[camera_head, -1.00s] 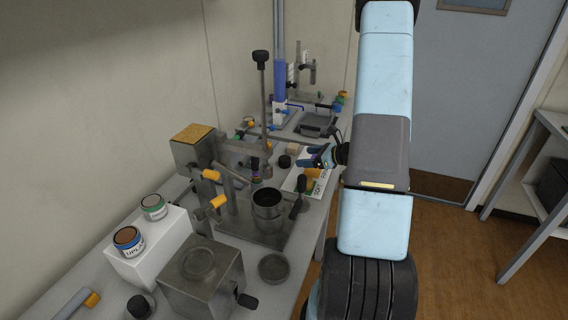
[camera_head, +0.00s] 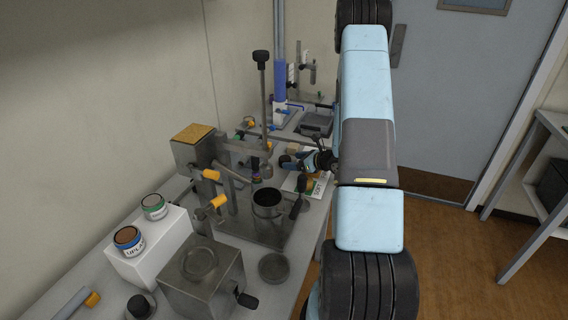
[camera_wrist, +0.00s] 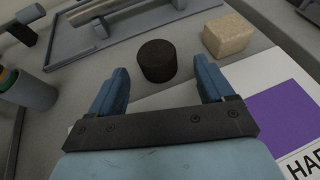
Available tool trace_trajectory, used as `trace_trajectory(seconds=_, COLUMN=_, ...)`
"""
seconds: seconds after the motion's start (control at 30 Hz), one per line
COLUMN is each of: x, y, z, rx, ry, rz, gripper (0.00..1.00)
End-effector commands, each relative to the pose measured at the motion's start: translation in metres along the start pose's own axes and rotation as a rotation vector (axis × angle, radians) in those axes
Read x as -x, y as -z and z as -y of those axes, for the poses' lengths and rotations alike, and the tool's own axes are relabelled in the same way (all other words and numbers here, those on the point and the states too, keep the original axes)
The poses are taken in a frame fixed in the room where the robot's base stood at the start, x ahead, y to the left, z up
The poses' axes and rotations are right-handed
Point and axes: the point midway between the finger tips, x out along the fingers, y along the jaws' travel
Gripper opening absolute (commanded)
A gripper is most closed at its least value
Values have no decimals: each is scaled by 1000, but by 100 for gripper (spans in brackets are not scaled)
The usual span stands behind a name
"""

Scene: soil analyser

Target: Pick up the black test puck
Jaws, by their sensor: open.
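The black test puck (camera_wrist: 157,60) is a short dark cylinder standing upright on the grey bench, in the upper middle of the wrist view. My gripper (camera_wrist: 160,85) is open, with its two blue fingers apart and nothing between them. The puck lies just beyond the fingertips, roughly centred between them, and appears apart from both. In the head view my gripper (camera_head: 290,162) is over the bench at the right of the metal press, and it hides the puck there.
A tan block (camera_wrist: 230,37) stands close to the right of the puck. A printed sheet with a purple patch (camera_wrist: 278,112) lies at the right. A metal frame (camera_wrist: 105,20) lies behind. A dark cylinder with coloured bands (camera_wrist: 28,92) is at the left. A metal pot (camera_head: 268,203) stands nearer in the head view.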

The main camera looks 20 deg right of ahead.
Motion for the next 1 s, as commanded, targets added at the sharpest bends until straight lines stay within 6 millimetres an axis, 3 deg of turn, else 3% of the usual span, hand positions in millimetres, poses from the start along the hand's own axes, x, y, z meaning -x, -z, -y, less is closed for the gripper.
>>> trace_trajectory(seconds=0.4, x=-47, y=-6, z=-3, rx=0, ry=-2, rz=1, gripper=81)
trace_trajectory(seconds=0.67, x=-49, y=-6, z=-2, rx=0, ry=0, rz=1, gripper=81)
trace_trajectory(seconds=1.0, x=-49, y=-6, z=-2, rx=1, ry=0, rz=0, gripper=48)
